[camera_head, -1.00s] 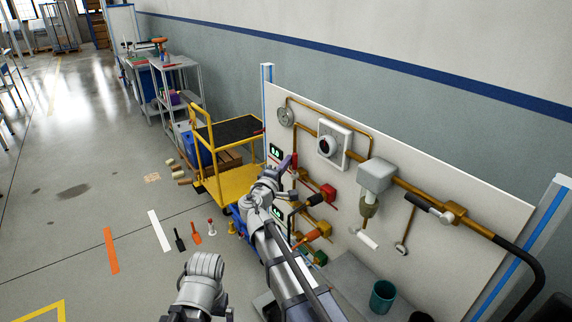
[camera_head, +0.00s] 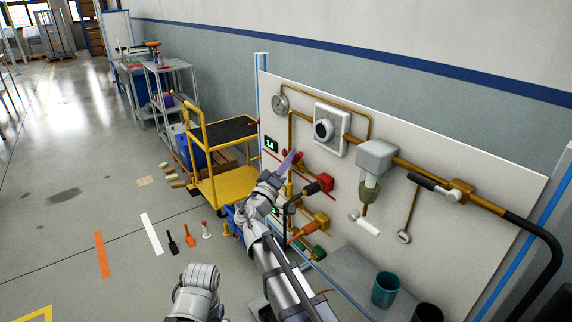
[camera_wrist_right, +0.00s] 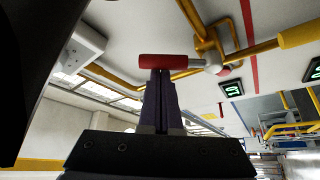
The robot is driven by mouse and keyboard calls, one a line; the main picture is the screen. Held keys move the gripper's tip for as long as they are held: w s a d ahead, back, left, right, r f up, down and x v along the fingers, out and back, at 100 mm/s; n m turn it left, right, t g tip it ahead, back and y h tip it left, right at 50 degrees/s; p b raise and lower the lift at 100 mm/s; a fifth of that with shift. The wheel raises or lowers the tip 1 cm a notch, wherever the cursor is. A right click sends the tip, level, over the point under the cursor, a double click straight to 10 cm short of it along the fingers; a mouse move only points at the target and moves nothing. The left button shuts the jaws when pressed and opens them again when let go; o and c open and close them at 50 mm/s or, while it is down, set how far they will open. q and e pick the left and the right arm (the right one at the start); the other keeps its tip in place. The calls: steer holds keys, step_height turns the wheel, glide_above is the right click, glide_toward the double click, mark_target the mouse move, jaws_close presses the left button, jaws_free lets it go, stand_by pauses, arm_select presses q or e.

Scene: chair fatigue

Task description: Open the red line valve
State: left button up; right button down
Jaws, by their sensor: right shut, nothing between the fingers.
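A red lever handle (camera_wrist_right: 180,61) on a brass pipe fitting fills the upper middle of the right wrist view. In the head view, a small red part (camera_head: 298,154) shows beside the fingertips at the panel's left side. My right gripper (camera_head: 291,159) has purple fingers pressed together with nothing between them. In the wrist view its fingertips (camera_wrist_right: 162,72) overlap the underside of the red handle; whether they touch it I cannot tell. A red valve body (camera_head: 325,183) with a dark handle sits lower right of them. My left arm shows at the bottom, its jaws not visible.
The white panel (camera_head: 470,183) carries a gauge (camera_head: 280,103), a dial box (camera_head: 331,129), brass pipes and several other valves. A yellow cart (camera_head: 226,184) stands left of it. A teal cup (camera_head: 385,290) stands on the grey shelf below. Floor at left is largely open.

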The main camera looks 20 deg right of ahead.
steer(key=m, duration=0.1)
steer(key=f+m+h+b, duration=0.1)
steer(key=s+m+g+h+b, duration=0.1)
steer(key=m, duration=0.1)
steer(key=shift+d+f, duration=0.15)
steer(key=shift+f, duration=0.1)
steer(key=m+b, duration=0.1)
steer(key=m+g+h, duration=0.1)
steer(key=f+m+g+h+b, duration=0.1)
steer(key=m, duration=0.1)
steer(key=shift+s+d+b, duration=0.15)
steer(key=shift+s+b, duration=0.15)
steer(key=shift+s, duration=0.1)
steer(key=m+g, duration=0.1)
steer(key=m, duration=0.1)
steer(key=f+m+g+h+b, duration=0.1)
steer(key=s+m+h+b, duration=0.1)
steer(key=m, duration=0.1)
steer(key=shift+d+f+m+g, duration=0.15)
steer(key=shift+f+m+g, duration=0.15)
steer(key=shift+f+g, duration=0.1)
step_height(320, 180, up, 4)
steer(key=p, duration=0.3)
steer(key=b, duration=0.5)
glide_toward(298, 161)
steer(key=shift+s+a+r, duration=0.2)
steer(key=shift+s+a, duration=0.75)
steer(key=shift+a, duration=0.2)
